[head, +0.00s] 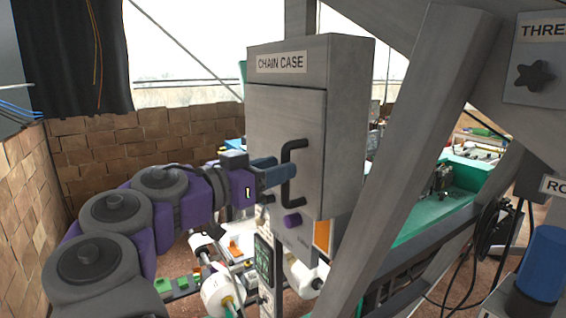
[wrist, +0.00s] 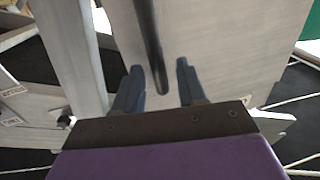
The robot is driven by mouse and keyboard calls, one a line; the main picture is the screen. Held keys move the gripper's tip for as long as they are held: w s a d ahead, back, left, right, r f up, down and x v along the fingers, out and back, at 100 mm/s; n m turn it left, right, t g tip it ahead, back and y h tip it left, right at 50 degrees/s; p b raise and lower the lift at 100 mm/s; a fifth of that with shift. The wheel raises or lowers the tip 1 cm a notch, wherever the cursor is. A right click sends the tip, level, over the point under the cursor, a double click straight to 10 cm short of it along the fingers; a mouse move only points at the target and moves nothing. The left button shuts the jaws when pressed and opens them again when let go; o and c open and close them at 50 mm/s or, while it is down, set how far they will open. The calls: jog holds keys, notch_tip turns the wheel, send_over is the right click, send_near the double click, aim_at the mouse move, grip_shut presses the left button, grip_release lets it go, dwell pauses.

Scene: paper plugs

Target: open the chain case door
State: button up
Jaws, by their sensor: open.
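The chain case (head: 345,120) is a grey metal box with a "CHAIN CASE" label on its upper front. Its door (head: 270,125) looks closed and carries a dark bracket-shaped handle (head: 288,172). My gripper (head: 283,172) is at the handle in the head view, with its blue-grey fingers pointing at it. In the wrist view my gripper (wrist: 158,85) is open, and the dark handle bar (wrist: 149,45) runs down between the two fingers. The fingers stand apart from the bar on both sides. A purple knob (head: 292,221) sits below the handle.
A slanted grey beam (head: 415,150) stands just right of the case. A brick wall (head: 140,140) is behind on the left. White rolls (head: 222,292) and cables are below my arm. A blue cylinder (head: 542,262) is at the far right.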

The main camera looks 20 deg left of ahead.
jog(key=shift+x, duration=1.5)
jog(key=shift+s, duration=0.1)
grip_shut()
